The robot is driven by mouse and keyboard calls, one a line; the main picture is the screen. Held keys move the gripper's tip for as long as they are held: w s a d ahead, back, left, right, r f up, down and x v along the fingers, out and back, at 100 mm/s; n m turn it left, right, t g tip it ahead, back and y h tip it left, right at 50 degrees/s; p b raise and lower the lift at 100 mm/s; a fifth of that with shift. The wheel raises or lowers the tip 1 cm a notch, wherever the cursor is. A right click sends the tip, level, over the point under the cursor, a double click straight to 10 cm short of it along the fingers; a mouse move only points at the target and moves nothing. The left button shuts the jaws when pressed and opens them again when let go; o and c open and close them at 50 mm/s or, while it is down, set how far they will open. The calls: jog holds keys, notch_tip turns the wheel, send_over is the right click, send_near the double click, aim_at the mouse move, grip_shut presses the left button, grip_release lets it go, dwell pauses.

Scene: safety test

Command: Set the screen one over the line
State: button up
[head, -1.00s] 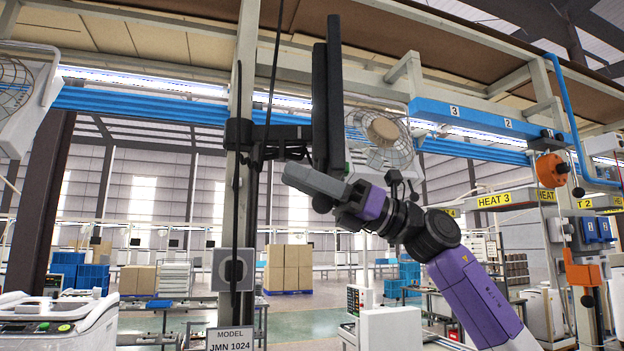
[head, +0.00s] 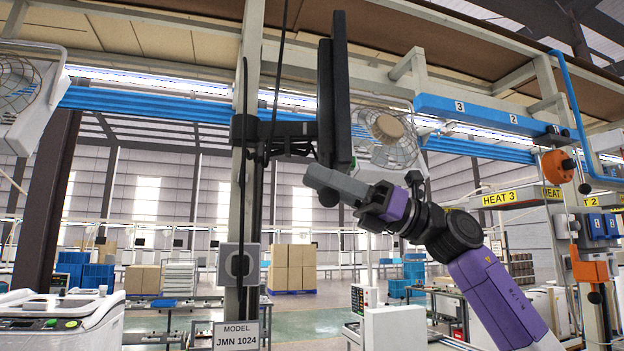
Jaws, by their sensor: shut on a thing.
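The screen (head: 341,95) is a black, thin panel seen almost edge-on in the head view. It stands upright on a black jointed bracket (head: 285,137) fixed to the beige post (head: 249,80). My gripper (head: 322,184), with grey fingers, is at the screen's lower edge, coming from the right. It is shut on the screen there, though the exact contact is hard to see.
A wire-caged fan (head: 385,135) hangs just behind and right of the screen. A blue numbered beam (head: 490,113) and orange hanging tools (head: 558,168) are at the right. Dark cables run down by the post. A white machine (head: 65,320) stands lower left.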

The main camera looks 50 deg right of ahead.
jog(key=shift+b+v, duration=0.75)
jog(key=shift+v, duration=2.2)
